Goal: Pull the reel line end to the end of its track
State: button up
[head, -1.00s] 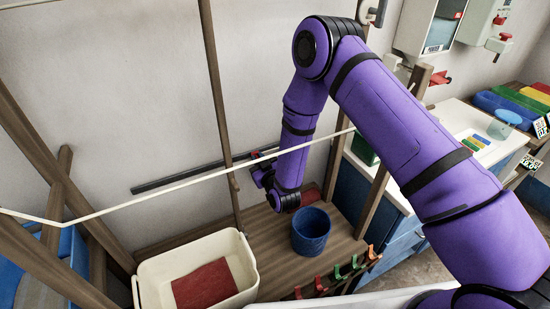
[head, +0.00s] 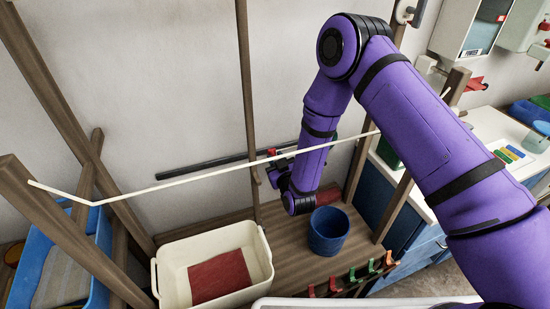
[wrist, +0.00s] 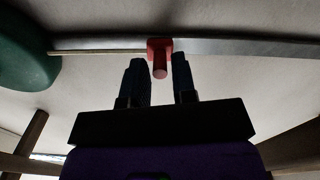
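The reel line end is a red block with a round peg (wrist: 160,60), seated on a grey metal track (wrist: 235,47) in the wrist view. A thin pale line runs from it to a green rounded reel (wrist: 25,50) at the left. My gripper (wrist: 162,82) has its two dark fingers on either side of the peg, with slim gaps showing. In the head view my gripper (head: 272,172) is at the wall by the track (head: 195,168), just right of a wooden post. A bit of red shows there. My arm hides the track's right part and most of the reel.
Wooden posts (head: 244,90) stand close to the gripper. Below are a cream tub (head: 165,280) with red cloth, a blue bucket (head: 328,230) and several coloured hooks (head: 352,275). The wall along the track's left is mostly clear.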

jog(key=v, duration=0.9)
jog(key=shift+s, duration=0.3)
jog(key=shift+d, duration=0.1)
